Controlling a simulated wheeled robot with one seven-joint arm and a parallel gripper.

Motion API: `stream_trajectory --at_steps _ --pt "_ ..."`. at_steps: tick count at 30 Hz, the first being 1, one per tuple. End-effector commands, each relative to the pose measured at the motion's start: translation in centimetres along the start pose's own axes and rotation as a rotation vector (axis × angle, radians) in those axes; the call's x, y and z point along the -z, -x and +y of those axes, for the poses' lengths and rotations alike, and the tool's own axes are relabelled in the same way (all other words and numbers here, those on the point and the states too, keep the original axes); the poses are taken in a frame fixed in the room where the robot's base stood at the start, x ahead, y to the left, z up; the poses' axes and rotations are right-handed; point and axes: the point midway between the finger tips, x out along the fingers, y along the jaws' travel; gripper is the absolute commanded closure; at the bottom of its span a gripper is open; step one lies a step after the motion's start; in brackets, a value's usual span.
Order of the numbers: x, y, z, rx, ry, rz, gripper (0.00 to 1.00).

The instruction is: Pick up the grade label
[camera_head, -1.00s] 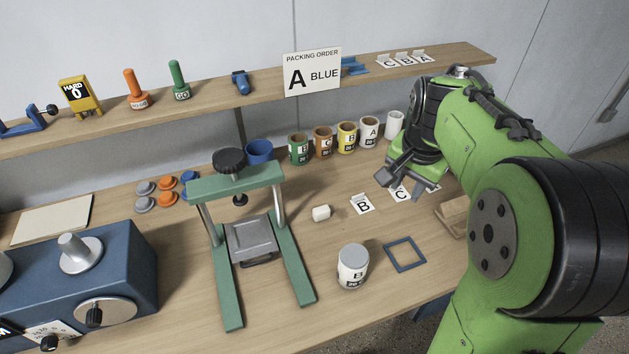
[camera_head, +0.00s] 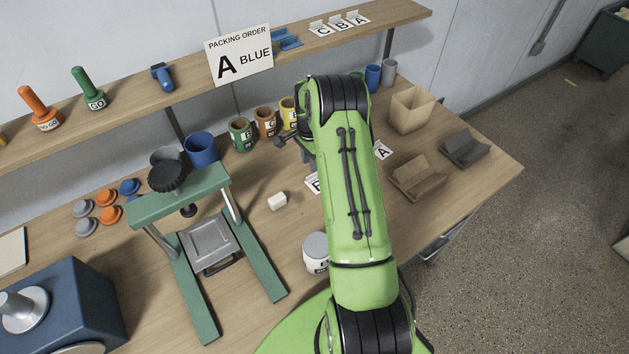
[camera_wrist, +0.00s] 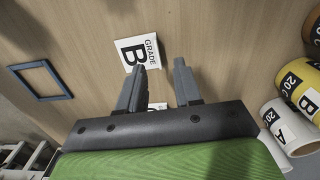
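A white grade B label (camera_wrist: 137,52) lies on the table just ahead of my gripper in the wrist view. A scrap of another white label (camera_wrist: 157,106) shows between the finger bases. My arm hides most of the gripper in the head view.
Coloured jars stand behind my arm, including a green one (camera_head: 240,134); a yellow jar (camera_wrist: 301,92) is right of the gripper. A lidded white jar (camera_head: 316,252), a white block (camera_head: 278,201) and a green press (camera_head: 178,200) are nearby. A blue frame (camera_wrist: 41,80) lies left.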

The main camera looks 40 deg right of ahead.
Motion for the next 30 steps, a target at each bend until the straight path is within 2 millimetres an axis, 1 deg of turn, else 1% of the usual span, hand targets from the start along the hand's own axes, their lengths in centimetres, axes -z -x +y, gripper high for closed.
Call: stream_trajectory --at_steps 6,9,16,21,23,30 --pt "0.1 -3.8 0.2 -0.003 0.0 -0.001 0.66" --pt "0.2 -5.0 0.1 -0.001 0.0 0.0 0.66" --pt "0.2 -5.2 0.1 0.001 0.001 0.001 0.66" --pt "0.1 -5.2 0.1 0.001 0.001 0.001 0.92" --pt "0.1 -5.2 0.1 0.001 0.001 0.001 1.0" --pt "0.1 -5.2 0.1 0.0 0.001 0.001 1.0"
